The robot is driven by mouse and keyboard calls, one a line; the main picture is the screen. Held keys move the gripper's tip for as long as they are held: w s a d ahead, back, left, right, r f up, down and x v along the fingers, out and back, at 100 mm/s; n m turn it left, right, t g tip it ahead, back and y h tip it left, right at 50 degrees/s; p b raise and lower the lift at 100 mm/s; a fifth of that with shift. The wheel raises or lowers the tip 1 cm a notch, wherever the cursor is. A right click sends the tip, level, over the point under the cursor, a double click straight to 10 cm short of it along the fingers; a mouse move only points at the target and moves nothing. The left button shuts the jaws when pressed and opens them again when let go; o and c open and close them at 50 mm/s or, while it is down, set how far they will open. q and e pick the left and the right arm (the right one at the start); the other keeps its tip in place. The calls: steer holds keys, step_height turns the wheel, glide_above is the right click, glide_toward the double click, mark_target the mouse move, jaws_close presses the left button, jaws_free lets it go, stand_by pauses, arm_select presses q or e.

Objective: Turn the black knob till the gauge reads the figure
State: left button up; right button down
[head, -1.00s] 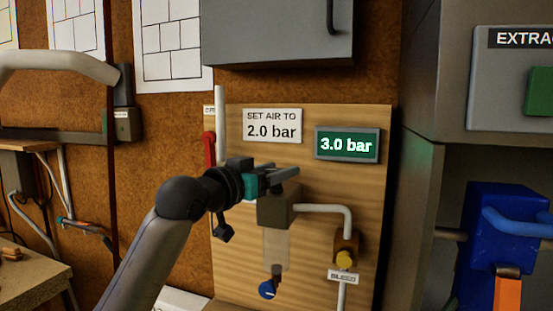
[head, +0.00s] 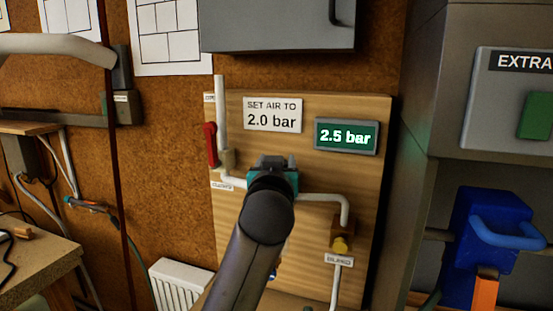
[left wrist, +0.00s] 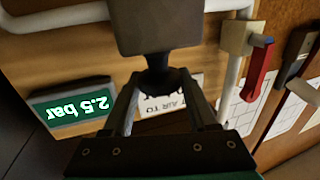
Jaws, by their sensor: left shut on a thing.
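The gauge (head: 346,136) is a green display on the wooden board and reads 2.5 bar; in the left wrist view the gauge (left wrist: 72,107) appears upside down. The sign (head: 272,114) beside it says to set air to 2.0 bar. The black knob (left wrist: 158,78) sits on the dark regulator block (left wrist: 160,25) in the left wrist view. My left gripper (left wrist: 160,90) has its fingers on both sides of the knob and is shut on it. In the head view my left gripper (head: 275,165) and arm hide the knob and block. My right gripper is not in view.
A red lever (head: 211,145) is on the pipe left of the regulator, and a brass bleed fitting (head: 340,244) is below right. A grey cabinet (head: 280,25) hangs above the board. Blue equipment (head: 490,240) stands at the right.

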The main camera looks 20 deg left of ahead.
arm_select(q)
steer(key=shift+f+y, duration=0.1)
steer(key=shift+y, duration=0.2)
stand_by(0.4)
steer(key=o, duration=1.4)
steer(key=shift+c, duration=0.2)
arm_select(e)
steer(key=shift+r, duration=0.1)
